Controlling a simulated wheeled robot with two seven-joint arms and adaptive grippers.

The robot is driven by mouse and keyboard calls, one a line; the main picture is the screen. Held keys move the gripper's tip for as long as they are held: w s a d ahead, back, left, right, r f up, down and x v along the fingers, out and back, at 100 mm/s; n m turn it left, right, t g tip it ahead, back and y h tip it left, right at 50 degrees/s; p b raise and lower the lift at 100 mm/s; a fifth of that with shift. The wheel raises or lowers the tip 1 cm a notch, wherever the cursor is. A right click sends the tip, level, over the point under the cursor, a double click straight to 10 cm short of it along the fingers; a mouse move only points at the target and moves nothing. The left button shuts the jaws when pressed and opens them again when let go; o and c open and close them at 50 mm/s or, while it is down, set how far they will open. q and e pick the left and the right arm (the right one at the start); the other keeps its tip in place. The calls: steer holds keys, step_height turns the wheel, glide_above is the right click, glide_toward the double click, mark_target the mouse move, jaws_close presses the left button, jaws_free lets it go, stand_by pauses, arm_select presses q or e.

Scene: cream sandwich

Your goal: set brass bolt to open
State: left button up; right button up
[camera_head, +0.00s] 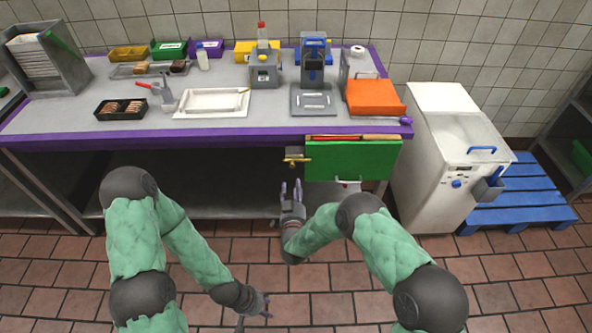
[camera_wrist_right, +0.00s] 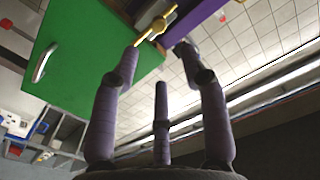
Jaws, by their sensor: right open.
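The brass bolt (camera_head: 296,158) is fixed at the left edge of the green drawer front (camera_head: 352,160), under the table's purple edge. In the right wrist view the yellow brass bolt (camera_wrist_right: 157,25) lies just beyond the fingertips, with its handle slanting. My right gripper (camera_head: 291,186) is open and empty, below the bolt and pointing up at it. In its wrist view the spread fingers of the right gripper (camera_wrist_right: 160,48) flank the bolt, and I cannot tell whether they touch it. My left gripper (camera_head: 256,312) is low over the floor, fingers spread, empty.
The purple-edged table (camera_head: 230,134) holds a white tray (camera_head: 212,102), a black tray (camera_head: 121,109), dispensers and an orange box (camera_head: 374,97). A white machine (camera_head: 440,150) stands to the right, close to the green front. A silver handle (camera_wrist_right: 44,62) shows on the green panel.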

mark_target(292, 166)
steer(key=w+b, duration=0.3)
steer(key=w, duration=0.7)
steer(key=shift+w, duration=0.2)
steer(key=shift+c, duration=0.3)
jaws_close()
